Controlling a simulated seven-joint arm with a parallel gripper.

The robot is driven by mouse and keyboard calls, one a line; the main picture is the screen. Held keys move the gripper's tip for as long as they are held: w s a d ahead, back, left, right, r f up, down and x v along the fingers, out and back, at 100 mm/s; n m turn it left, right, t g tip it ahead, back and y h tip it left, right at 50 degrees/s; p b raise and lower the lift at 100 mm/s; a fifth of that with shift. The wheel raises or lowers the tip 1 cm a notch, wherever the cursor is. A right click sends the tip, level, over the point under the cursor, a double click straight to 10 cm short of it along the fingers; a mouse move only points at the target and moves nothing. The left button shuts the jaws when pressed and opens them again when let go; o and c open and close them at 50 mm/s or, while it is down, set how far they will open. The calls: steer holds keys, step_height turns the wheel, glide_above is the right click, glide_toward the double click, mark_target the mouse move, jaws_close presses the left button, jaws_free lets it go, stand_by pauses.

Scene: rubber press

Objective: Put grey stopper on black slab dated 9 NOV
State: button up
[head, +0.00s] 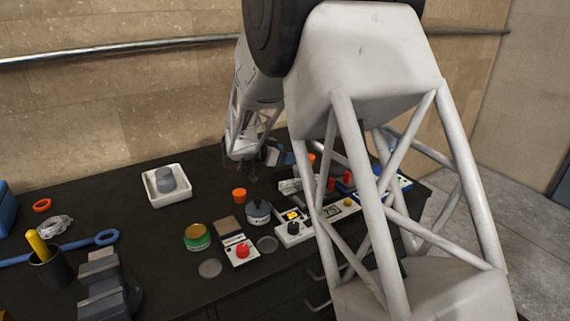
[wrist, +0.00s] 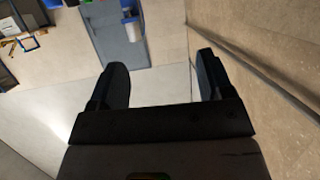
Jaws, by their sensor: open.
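A grey stopper-like piece (head: 167,182) sits in a white square tray (head: 151,196) at the back left of the dark bench in the head view. I cannot make out a black slab dated 9 NOV; part of the right side of the bench is hidden behind my arm. My gripper (head: 254,172) is above the back of the bench, right of the white tray and well apart from it. In the wrist view my gripper (wrist: 163,82) has its two dark fingers wide apart with nothing between them, facing floor and wall.
An orange cup (head: 239,194), a green-and-gold tin (head: 197,237), a red-button box (head: 241,250) and a grey knobbed weight (head: 258,211) crowd the middle. A vise (head: 103,283) and a pen cup (head: 49,269) stand front left. Bare bench surrounds the white tray.

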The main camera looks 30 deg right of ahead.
steer(key=shift+r, duration=0.8)
steer(key=a+r+n+t+y, duration=0.6)
steer(key=a+r+n+t, duration=0.1)
steer(key=a+r+t, duration=0.4)
steer(key=s+a+r+n+y, duration=0.2)
steer(key=s+a+n+y, duration=0.45)
steer(key=a, duration=0.55)
steer(key=s+a+f+n+g+y, duration=0.1)
steer(key=s+a+g+y, duration=0.15)
steer(key=s, duration=0.55)
steer(key=s+a+f+n+g+y, duration=0.15)
steer(key=s+a, duration=0.25)
steer(key=s, duration=0.4)
steer(key=s+f+g+h, duration=0.1)
steer(key=s+f+g, duration=0.1)
steer(key=s, duration=0.7)
steer(key=s+d+f+n+g+h, duration=0.1)
steer(key=s+f+g, duration=0.1)
steer(key=s, duration=0.7)
steer(key=shift+s+g+h, duration=0.35)
steer(key=shift+g, duration=0.35)
